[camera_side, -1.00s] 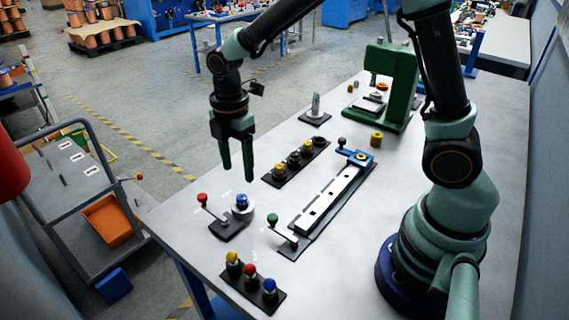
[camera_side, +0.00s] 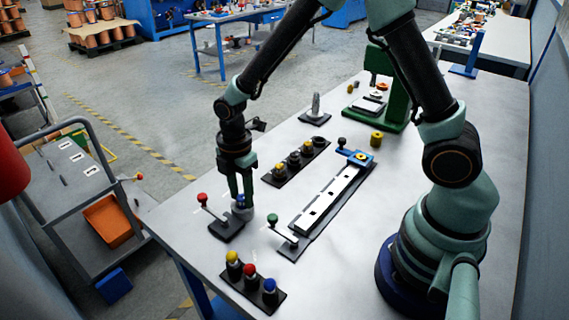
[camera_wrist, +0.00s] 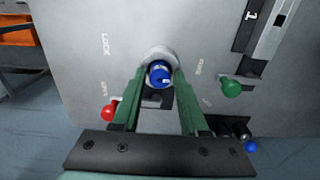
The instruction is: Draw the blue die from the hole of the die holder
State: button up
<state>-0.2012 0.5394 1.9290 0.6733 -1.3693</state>
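The blue die (camera_wrist: 159,74) sits in the hole of the die holder, whose round silver collar (camera_wrist: 160,54) shows around it in the wrist view. In the side view, the holder's dark base (camera_side: 226,229) stands at the table's left front, with a red-knobbed lever (camera_side: 202,198) beside it. A bit of the blue die (camera_side: 241,201) shows between my fingers there. My gripper (camera_side: 240,200) points down over the holder. In the wrist view, my gripper (camera_wrist: 161,80) has one green finger on each side of the die, apart, with small gaps seeming to remain.
A green-knobbed lever (camera_side: 273,219) and a long white slotted rail (camera_side: 328,200) stand to the right. A rack with yellow, red and blue knobs (camera_side: 250,284) is in front. A dark rack of dies (camera_side: 296,163) lies behind. A green press (camera_side: 392,85) stands farther back.

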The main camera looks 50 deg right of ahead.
aim_at(242, 197)
grip_shut()
jog(key=shift+r, duration=1.65)
dwell(0.4)
jog(key=shift+r, duration=1.95)
